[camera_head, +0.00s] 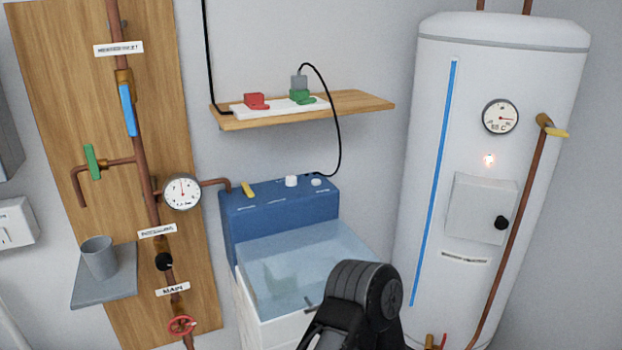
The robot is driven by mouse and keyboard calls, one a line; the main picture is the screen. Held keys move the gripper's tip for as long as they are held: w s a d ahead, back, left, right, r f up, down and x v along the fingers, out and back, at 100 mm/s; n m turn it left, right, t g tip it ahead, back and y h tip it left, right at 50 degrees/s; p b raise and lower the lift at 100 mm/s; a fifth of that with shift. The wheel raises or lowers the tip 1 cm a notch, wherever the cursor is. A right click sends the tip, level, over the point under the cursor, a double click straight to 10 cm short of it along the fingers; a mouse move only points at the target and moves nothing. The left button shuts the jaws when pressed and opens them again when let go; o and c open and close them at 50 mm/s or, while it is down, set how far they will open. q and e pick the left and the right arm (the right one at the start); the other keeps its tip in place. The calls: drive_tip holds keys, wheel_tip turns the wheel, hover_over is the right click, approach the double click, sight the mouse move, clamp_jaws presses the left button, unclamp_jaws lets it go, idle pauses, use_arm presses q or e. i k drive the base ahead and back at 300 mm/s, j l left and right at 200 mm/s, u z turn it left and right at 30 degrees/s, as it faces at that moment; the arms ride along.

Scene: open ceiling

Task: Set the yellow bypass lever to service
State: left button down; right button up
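A small yellow lever (248,189) stands on the left part of the blue top panel (275,212) of a water softener unit. It is tilted, its upper end leaning left. Its position marking is too small to read. The white body (262,308) of the unit is below, with a pale translucent lid (300,262). A black rounded part of my own arm rises from the bottom edge in front of the unit's lower right. No gripper fingers show, so neither gripper is in view, and nothing is seen touching the lever.
A wooden board (45,70) at left carries copper pipes, a gauge (182,191) and a red wheel (182,326). A shelf (360,104) with a power strip hangs above the softener. A white boiler (490,80) stands at right, with another yellow handle (558,132). A black cable reaches the softener.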

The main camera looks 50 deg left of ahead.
sight(247, 190)
drive_tip(key=u, duration=2.05)
